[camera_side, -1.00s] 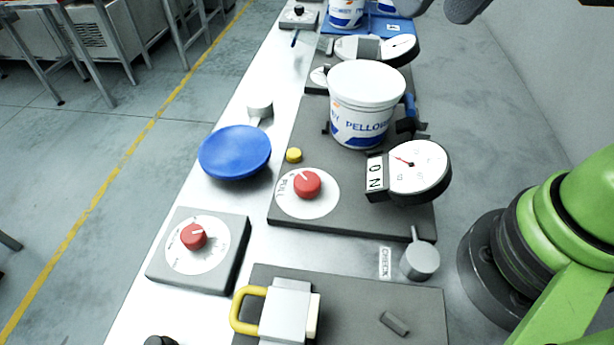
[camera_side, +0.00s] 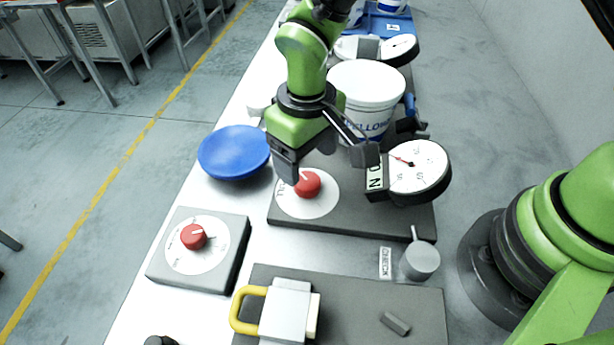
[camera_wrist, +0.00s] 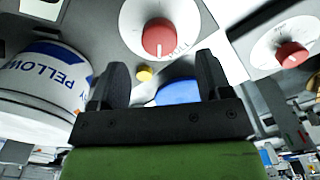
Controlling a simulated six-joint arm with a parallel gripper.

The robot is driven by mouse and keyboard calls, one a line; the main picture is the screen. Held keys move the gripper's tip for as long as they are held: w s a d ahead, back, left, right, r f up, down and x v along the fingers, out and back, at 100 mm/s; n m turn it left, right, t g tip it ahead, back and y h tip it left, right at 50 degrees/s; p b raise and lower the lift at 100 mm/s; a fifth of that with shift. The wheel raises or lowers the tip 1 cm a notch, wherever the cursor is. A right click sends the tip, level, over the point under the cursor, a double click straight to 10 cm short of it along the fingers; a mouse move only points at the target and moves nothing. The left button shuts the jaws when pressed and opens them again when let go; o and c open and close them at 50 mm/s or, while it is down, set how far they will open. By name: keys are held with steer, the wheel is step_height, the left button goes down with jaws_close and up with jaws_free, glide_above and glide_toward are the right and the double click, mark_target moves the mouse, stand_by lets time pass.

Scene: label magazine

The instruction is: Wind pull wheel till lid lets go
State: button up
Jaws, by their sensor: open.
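The red pull wheel (camera_side: 308,184) sits on a white disc marked PULL on the dark grey plate. It also shows in the wrist view (camera_wrist: 158,38), beyond the fingertips. My gripper (camera_side: 326,163) is open and empty, hanging just above and behind the wheel, with one finger on either side. In the wrist view its fingers (camera_wrist: 160,78) stand wide apart with nothing between them touching. The white lid (camera_side: 366,80) is on the PELLOWAY-type tub (camera_side: 372,122), behind my gripper. The round gauge (camera_side: 422,168) has a red needle pointing to the upper left; the flag beside it is partly covered.
A second red knob (camera_side: 193,236) is on a grey box at the left. A blue round lid (camera_side: 234,152) lies beside the plate. A yellow button (camera_wrist: 144,73) shows in the wrist view.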

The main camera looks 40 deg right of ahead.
mark_target(307, 180)
step_height(307, 180, down, 6)
steer(key=shift+r, duration=0.15)
steer(key=c, duration=0.9)
